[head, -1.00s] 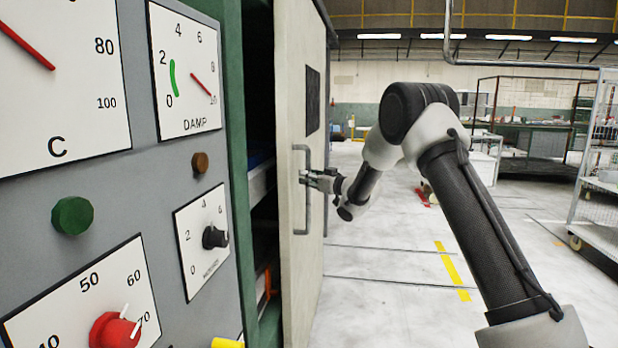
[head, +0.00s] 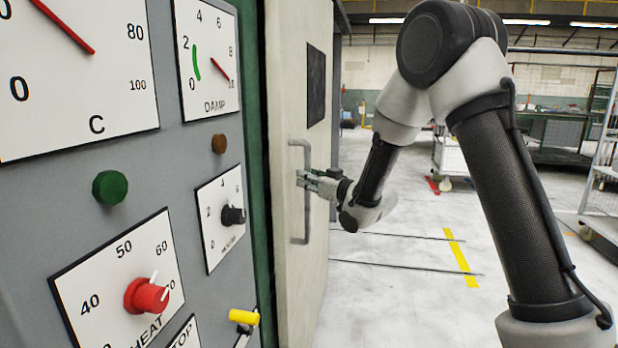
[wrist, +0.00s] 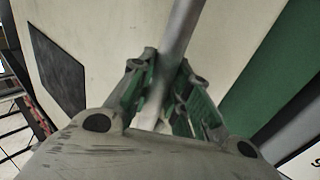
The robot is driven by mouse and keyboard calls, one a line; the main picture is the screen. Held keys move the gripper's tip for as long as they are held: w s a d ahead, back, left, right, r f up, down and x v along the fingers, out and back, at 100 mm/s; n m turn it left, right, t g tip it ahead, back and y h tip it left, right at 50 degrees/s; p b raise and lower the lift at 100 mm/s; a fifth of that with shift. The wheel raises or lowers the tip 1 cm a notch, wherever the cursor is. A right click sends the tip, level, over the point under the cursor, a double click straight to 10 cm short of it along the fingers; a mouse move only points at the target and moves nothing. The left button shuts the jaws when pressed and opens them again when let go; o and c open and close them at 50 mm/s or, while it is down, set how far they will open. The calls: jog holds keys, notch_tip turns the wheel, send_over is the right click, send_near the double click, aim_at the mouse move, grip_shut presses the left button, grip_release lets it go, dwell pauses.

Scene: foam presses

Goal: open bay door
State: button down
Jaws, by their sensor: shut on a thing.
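The bay door (head: 308,275) is a tall pale panel with a dark window (head: 316,84), beside the grey control panel. Only a narrow dark line shows between its near edge and the green frame (head: 253,90). The door carries an upright grey bar handle (head: 306,222). My gripper (head: 303,180) is shut on this handle about midway along it. In the wrist view the fingers (wrist: 165,95) sit on both sides of the bar (wrist: 182,28), with the door face (wrist: 120,30) behind. The inside of the bay is hidden.
The control panel (head: 150,190) at left has dials, a red knob (head: 147,296) and a yellow-tipped lever (head: 244,317) sticking out near the door. Open floor (head: 390,300) lies right of the door. A wire cart (head: 600,180) stands at far right.

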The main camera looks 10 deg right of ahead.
jog(key=c, duration=1.3)
grip_release()
jog(key=shift+d, duration=0.1)
jog(key=v, duration=1.2)
